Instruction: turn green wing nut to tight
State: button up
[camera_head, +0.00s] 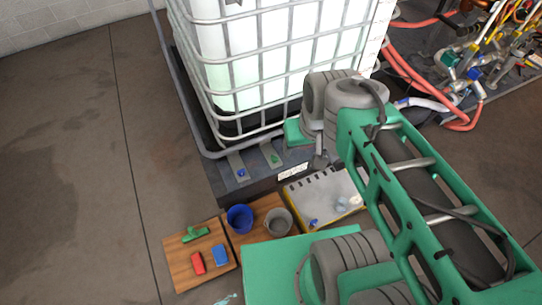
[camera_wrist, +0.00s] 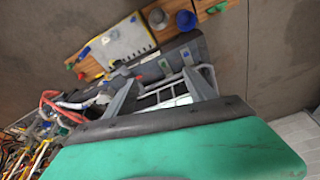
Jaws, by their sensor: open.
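The green wing nut (camera_head: 275,157) is small and sits on a grey plate on the dark base in front of the white caged tank. A blue wing nut (camera_head: 241,173) sits on a similar plate to its left. In the wrist view, a small green spot that looks like the green wing nut (camera_wrist: 164,64) shows between my fingers, at a distance. My gripper (camera_wrist: 160,88) is open, with its two grey fingers apart and nothing between them. In the head view my gripper (camera_head: 319,160) hangs to the right of the green wing nut, apart from it.
The caged tank (camera_head: 235,75) rises behind the wing nuts. Red hoses (camera_head: 410,70) are at right. The floor at left is clear.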

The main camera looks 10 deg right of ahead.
aim_at(274, 159)
jog(key=z, duration=0.95)
jog(key=k, duration=1.25)
jog(key=z, duration=0.85)
jog(key=i, duration=1.4)
jog(key=u, duration=1.55)
jog(key=i, duration=0.65)
jog(key=u, duration=0.75)
